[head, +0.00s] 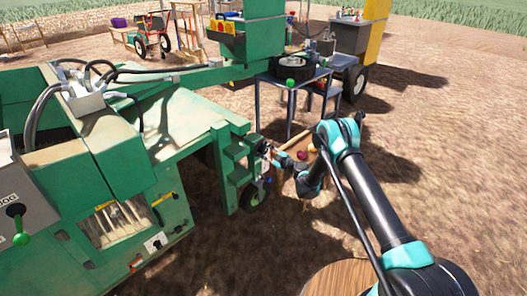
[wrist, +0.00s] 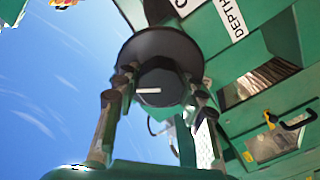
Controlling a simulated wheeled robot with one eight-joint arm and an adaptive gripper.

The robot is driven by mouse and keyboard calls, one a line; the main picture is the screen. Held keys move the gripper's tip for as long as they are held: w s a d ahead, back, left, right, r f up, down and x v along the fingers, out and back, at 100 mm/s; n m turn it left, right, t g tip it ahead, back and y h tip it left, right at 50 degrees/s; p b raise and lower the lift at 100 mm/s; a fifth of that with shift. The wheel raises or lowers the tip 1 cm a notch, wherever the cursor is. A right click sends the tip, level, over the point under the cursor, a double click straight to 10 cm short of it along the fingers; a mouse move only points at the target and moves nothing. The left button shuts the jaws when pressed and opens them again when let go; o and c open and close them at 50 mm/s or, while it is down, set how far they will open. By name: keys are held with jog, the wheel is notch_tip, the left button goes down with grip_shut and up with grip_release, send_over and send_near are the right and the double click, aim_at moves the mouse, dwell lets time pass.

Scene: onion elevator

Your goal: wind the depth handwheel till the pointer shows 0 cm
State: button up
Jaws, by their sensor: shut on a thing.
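The depth handwheel (wrist: 158,47) is a dark round disc with a thick dark hub, seen from below in the wrist view. A short white line marks the hub's face. A white label reading DEPTH (wrist: 231,18) is on the green machine beside it. My gripper (wrist: 162,88) is shut on the handwheel's hub, with one finger at each side. In the head view my gripper (head: 272,158) is at the front end of the green machine, and the handwheel is too small to make out there. I cannot make out the pointer or a scale reading in either view.
The green machine (head: 180,125) fills the left, with a small wheel (head: 252,196) below its end. A blue-grey table (head: 292,78) stands behind my arm. A wooden crate (head: 300,146) with onions is close to my gripper. Bare soil lies open at the right.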

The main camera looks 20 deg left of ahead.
jog(key=n, duration=0.6)
jog(key=shift+s+f+n, duration=0.1)
jog(key=shift+n, duration=0.3)
dwell(0.4)
jog(key=o, duration=1.2)
jog(key=shift+c, duration=0.2)
jog(key=shift+d, duration=0.1)
jog(key=v, duration=0.7)
jog(key=shift+d, duration=0.1)
